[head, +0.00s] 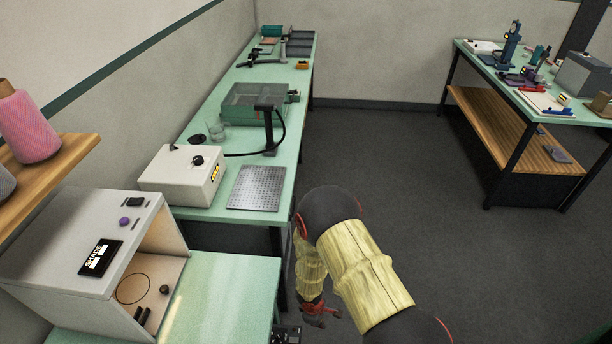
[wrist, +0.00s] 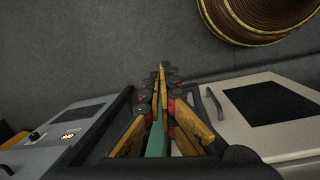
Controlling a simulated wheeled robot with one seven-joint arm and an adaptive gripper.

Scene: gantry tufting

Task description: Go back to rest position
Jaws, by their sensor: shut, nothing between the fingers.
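My gripper (head: 320,316) hangs low at the end of my yellow-sleeved arm, in the lower middle of the head view. It is over the dark floor, just right of the near green bench (head: 215,290). In the wrist view my gripper (wrist: 163,72) is shut, with its orange and black fingers together at the tips. Nothing is seen held at the tips. A teal patch shows low between the finger bases; I cannot tell what it is.
A light booth (head: 75,245) stands on the near bench. A white control box (head: 183,178) and a perforated metal plate (head: 257,188) lie on the long bench. A pink yarn cone (head: 28,125) sits on a shelf. Another workbench (head: 540,85) stands far right. Open floor (head: 400,160) lies between.

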